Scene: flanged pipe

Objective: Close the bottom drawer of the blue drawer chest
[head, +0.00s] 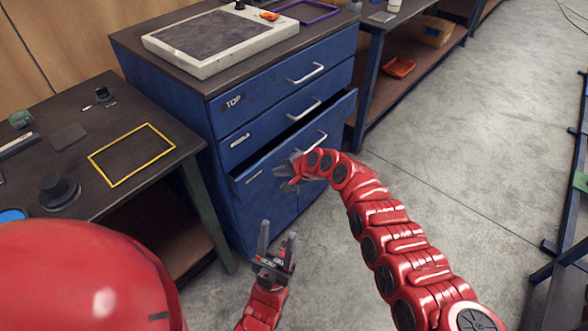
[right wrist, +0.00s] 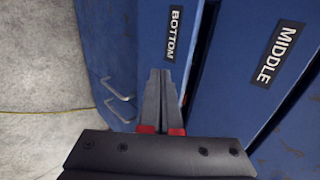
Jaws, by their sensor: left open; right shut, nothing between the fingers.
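The blue drawer chest (head: 229,112) stands at centre left in the head view. Its bottom drawer (head: 262,174) is pulled partly out, with a dark gap above its front. The right wrist view shows that drawer front labelled BOTTOM (right wrist: 176,20) and the middle drawer (right wrist: 270,65) beside it. My right gripper (head: 283,174) is shut and empty at the bottom drawer's front, below its handle (head: 314,143); in the right wrist view its fingers (right wrist: 159,75) overlap the front, and I cannot tell whether they touch. My left gripper (head: 277,238) is open and empty, lower down in front of the chest.
A dark workbench (head: 70,150) with a yellow frame (head: 131,155) stands left of the chest. A stone slab (head: 220,40) lies on the chest top. Shelving (head: 430,60) stands behind to the right. The concrete floor (head: 450,150) to the right is clear.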

